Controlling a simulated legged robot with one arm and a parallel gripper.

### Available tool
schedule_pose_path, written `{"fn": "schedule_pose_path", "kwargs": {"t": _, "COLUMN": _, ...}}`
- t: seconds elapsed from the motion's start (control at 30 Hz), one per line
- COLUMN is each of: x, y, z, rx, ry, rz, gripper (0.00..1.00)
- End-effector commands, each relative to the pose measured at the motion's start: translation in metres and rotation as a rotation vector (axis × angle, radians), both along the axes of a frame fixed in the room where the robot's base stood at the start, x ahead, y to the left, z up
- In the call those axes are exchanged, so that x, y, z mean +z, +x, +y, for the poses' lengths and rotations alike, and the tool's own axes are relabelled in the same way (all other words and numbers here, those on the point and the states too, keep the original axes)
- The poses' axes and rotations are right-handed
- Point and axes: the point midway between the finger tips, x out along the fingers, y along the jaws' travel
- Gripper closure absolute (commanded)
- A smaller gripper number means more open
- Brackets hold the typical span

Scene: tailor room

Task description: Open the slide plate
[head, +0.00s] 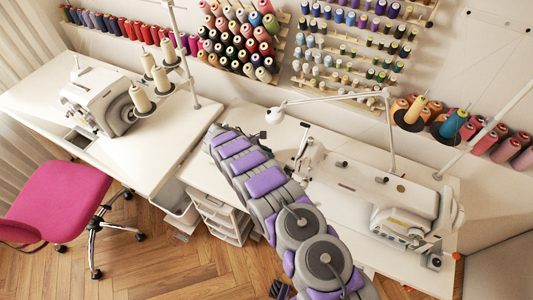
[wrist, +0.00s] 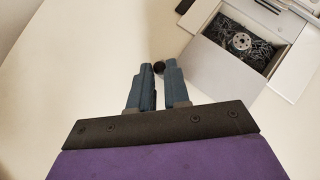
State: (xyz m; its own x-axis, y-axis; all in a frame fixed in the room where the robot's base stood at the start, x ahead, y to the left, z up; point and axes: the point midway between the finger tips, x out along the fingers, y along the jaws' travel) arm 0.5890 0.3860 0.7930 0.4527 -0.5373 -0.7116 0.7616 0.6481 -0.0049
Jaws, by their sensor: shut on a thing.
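In the wrist view my gripper (wrist: 160,78) reaches forward with its two blue-grey fingers close together. A small dark round knob (wrist: 158,67) shows between the fingertips, and the fingers are shut on it. What the knob is fixed to is hard to tell. To its upper right a rectangular opening (wrist: 262,52) in the sewing machine bed shows a round metal bobbin part. A pale flat panel (wrist: 211,64), possibly the slide plate, lies along the near left side of this opening. In the head view my arm reaches over the middle table; my fingertips cannot be made out clearly there.
Another machine (head: 100,98) is on the left table (head: 150,150). Thread spools (head: 240,40) hang on the wall. A pink chair (head: 58,200) stands at left on open wooden floor.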

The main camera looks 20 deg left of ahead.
Motion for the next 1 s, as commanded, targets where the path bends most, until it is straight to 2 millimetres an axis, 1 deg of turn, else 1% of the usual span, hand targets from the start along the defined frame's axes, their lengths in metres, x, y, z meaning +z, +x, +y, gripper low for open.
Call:
{"fn": "schedule_pose_path", "kwargs": {"t": 0.03, "x": 0.008, "y": 0.006, "z": 0.001, "rx": 0.001, "ry": 0.003, "rz": -0.015, "gripper": 1.0}}
{"fn": "schedule_pose_path", "kwargs": {"t": 0.07, "x": 0.008, "y": 0.006, "z": 0.002, "rx": 0.001, "ry": 0.003, "rz": -0.016, "gripper": 1.0}}
{"fn": "schedule_pose_path", "kwargs": {"t": 0.1, "x": 0.008, "y": 0.006, "z": 0.002, "rx": 0.001, "ry": 0.003, "rz": -0.017, "gripper": 0.83}}
{"fn": "schedule_pose_path", "kwargs": {"t": 0.33, "x": 0.004, "y": 0.005, "z": 0.003, "rx": 0.001, "ry": 0.001, "rz": -0.012, "gripper": 0.61}}
{"fn": "schedule_pose_path", "kwargs": {"t": 0.57, "x": 0.002, "y": 0.003, "z": 0.004, "rx": 0.002, "ry": -0.001, "rz": -0.008, "gripper": 0.6}}
{"fn": "schedule_pose_path", "kwargs": {"t": 0.67, "x": 0.004, "y": 0.002, "z": 0.006, "rx": 0.001, "ry": -0.002, "rz": -0.007, "gripper": 0.6}}
{"fn": "schedule_pose_path", "kwargs": {"t": 0.77, "x": 0.012, "y": -0.003, "z": 0.012, "rx": 0.001, "ry": -0.002, "rz": -0.007, "gripper": 0.6}}
{"fn": "schedule_pose_path", "kwargs": {"t": 0.87, "x": 0.025, "y": -0.012, "z": 0.021, "rx": 0.002, "ry": -0.002, "rz": -0.007, "gripper": 0.6}}
{"fn": "schedule_pose_path", "kwargs": {"t": 1.0, "x": 0.047, "y": -0.026, "z": 0.039, "rx": 0.004, "ry": -0.002, "rz": -0.007, "gripper": 0.6}}
